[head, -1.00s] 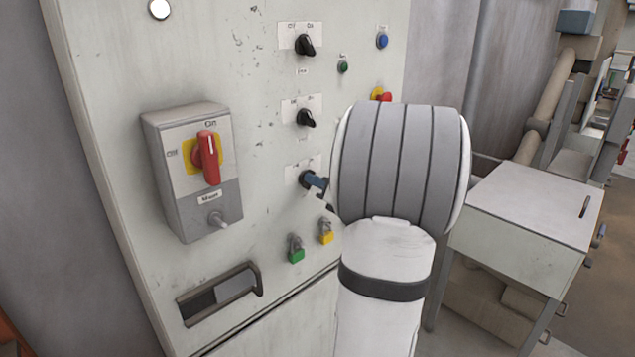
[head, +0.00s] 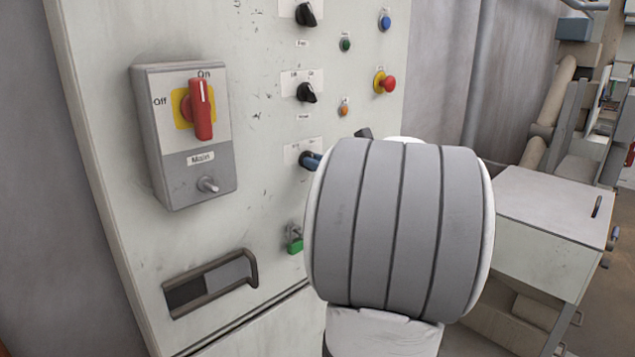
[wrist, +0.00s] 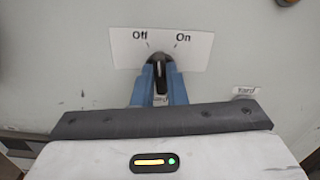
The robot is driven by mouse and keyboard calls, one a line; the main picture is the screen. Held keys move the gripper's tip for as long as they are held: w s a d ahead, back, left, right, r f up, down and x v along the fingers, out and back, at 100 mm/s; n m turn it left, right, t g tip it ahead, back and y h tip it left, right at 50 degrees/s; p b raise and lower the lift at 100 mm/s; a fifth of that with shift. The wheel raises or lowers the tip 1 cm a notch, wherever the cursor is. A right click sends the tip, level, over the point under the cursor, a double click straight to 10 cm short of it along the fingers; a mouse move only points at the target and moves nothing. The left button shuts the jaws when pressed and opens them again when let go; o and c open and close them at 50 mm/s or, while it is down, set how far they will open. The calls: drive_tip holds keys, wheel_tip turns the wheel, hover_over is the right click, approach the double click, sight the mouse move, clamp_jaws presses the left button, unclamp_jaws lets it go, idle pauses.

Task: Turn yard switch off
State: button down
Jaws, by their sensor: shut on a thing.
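The yard switch (wrist: 160,72) is a black rotary knob on a white plate marked Off at left and On at right. A small yard label (wrist: 246,91) sits below right of it in the wrist view. My gripper (wrist: 160,88) has its blue fingers on both sides of the knob's grip and is shut on it. A pale line shows on the knob between the fingers; its exact setting is hard to tell. In the head view my gripper (head: 311,161) shows only as blue fingertips at the lowest plate, with my wrist hiding much of the area.
Two more black knobs (head: 306,93) sit above on the panel. A red main switch (head: 202,108) on a grey box stands left. A red emergency button (head: 386,82) is at upper right. A green padlock (head: 295,245) and a recessed handle (head: 212,283) are below.

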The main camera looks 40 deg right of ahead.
drive_tip(key=shift+a+f+n+b, duration=0.1)
drive_tip(key=shift+n+b, duration=2.1)
drive_tip(key=shift+b, duration=0.65)
drive_tip(key=c, duration=1.5)
unclamp_jaws()
drive_tip(key=shift+o, duration=0.2)
drive_tip(key=s, duration=0.8)
drive_tip(key=shift+d, duration=0.3)
drive_tip(key=shift+w, duration=0.1)
